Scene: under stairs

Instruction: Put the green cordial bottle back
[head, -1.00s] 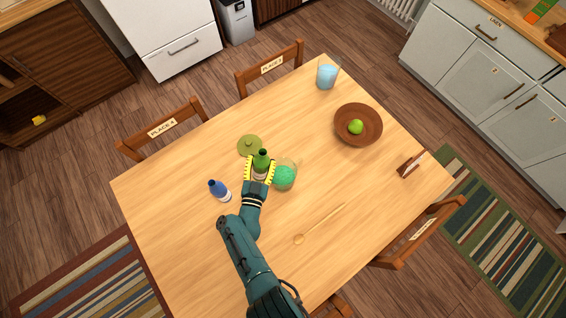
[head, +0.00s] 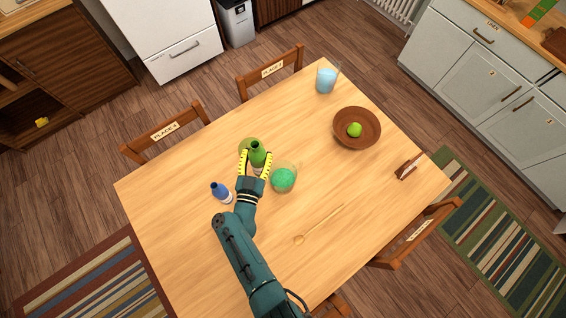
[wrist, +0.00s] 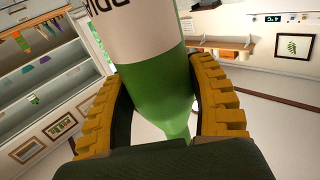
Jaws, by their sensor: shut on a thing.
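The green cordial bottle (head: 257,150) is between the yellow-padded fingers of my gripper (head: 255,162), which is shut on it. In the wrist view the bottle (wrist: 160,95) shows green glass and a white label, with a finger on each side. In the head view it overlaps a flat green disc (head: 246,144) on the table, partly hidden behind it. I cannot tell whether the bottle touches the disc or hangs above it.
A blue bottle with a white label (head: 221,192) stands to the left of my gripper. A wooden spoon (head: 318,226), a brown bowl (head: 370,141) holding a green fruit (head: 354,130), a light-blue glass (head: 326,80) and a small card holder (head: 408,167) are farther right on the wooden table (head: 200,250).

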